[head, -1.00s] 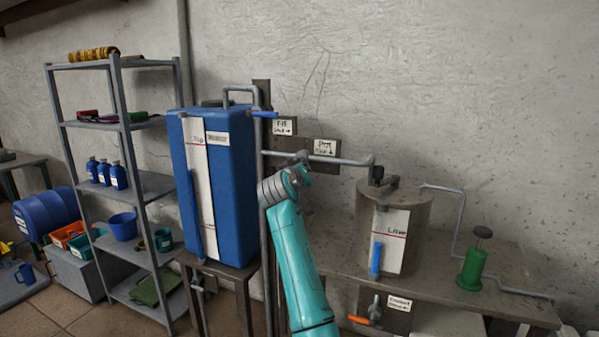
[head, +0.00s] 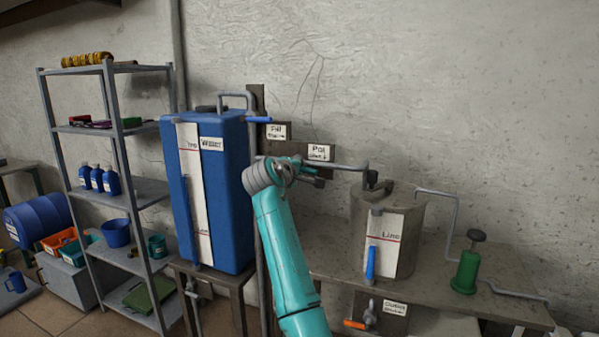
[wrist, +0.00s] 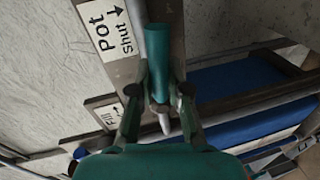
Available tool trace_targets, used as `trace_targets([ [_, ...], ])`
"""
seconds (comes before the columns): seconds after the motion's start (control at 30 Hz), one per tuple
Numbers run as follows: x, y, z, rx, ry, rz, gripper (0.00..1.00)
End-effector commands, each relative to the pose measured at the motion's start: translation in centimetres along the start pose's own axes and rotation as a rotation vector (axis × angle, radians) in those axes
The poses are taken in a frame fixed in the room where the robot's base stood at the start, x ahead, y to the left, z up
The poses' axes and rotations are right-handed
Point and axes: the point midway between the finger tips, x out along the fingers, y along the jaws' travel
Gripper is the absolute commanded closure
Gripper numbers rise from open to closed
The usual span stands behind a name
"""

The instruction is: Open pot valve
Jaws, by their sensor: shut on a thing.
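The pot valve's teal handle (wrist: 158,72) shows in the wrist view, beside the grey pipe and the sign reading "Pot" and "shut" with an arrow (wrist: 108,28). My gripper (wrist: 159,92) has a finger on each side of the handle and is shut on it. In the head view my gripper (head: 315,177) is at the pipe just below the Pot sign (head: 319,152). My wrist hides the handle there. The metal pot (head: 408,215) stands to the right, with the pipe ending above it.
The blue water tank (head: 229,185) stands left of my arm, with a blue-handled Fill valve (head: 258,119) at its top. An orange-handled valve (head: 355,324) is low in front.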

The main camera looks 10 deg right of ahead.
Motion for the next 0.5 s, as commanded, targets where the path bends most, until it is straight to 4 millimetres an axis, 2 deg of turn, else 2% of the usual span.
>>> trace_targets([
  [0.2,-0.08,0.22,-0.13,-0.091,-0.016,0.0,1.0],
  [0.5,-0.1,0.36,-0.13,-0.133,-0.024,0.001,1.0],
])
